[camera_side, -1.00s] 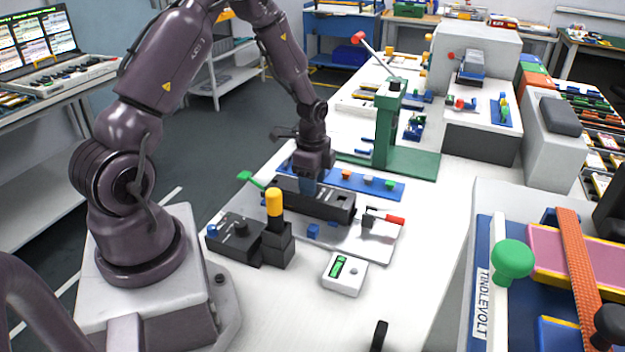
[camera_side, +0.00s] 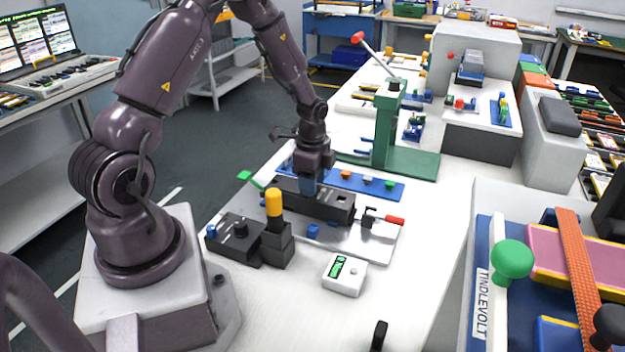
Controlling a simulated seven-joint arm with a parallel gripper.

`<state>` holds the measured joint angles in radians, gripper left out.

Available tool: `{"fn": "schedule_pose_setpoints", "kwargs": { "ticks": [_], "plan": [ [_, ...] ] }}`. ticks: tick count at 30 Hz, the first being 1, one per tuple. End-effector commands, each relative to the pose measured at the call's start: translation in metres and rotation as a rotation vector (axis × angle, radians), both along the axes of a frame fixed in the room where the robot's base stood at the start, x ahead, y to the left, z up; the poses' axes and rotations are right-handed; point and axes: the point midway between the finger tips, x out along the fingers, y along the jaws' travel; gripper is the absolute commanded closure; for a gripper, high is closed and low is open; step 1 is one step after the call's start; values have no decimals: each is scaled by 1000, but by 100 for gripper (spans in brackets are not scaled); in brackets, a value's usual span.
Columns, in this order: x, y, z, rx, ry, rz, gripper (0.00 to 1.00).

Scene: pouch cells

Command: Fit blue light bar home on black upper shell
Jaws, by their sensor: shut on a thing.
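The black upper shell (camera_side: 333,205) lies on a pale fixture plate in the middle of the bench. My gripper (camera_side: 308,188) points down over the shell's left-middle part. It is shut on a dark blue piece (camera_side: 307,184), which I take to be the blue light bar. The lower end of this piece meets the shell's top in the picture. I cannot tell whether it touches or sits in the shell. The jaws and the shell's far left side are partly hidden by my wrist.
A red-handled clamp (camera_side: 385,218) stands right of the shell, a green lever (camera_side: 249,178) at its left. A blue strip (camera_side: 370,183) and green press (camera_side: 387,130) are behind. The front bench is clear around a white meter (camera_side: 344,273).

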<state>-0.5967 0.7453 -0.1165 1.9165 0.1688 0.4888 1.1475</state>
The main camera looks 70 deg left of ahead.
Motion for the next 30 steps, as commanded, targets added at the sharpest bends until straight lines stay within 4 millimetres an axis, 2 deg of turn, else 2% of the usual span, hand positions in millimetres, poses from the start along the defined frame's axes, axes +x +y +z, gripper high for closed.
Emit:
{"fn": "schedule_pose_setpoints", "kwargs": {
  "ticks": [14,30],
  "plan": [
    [0,0,-9,0,0,0,80],
    [0,0,0,0,0,1,80]
  ]
}}
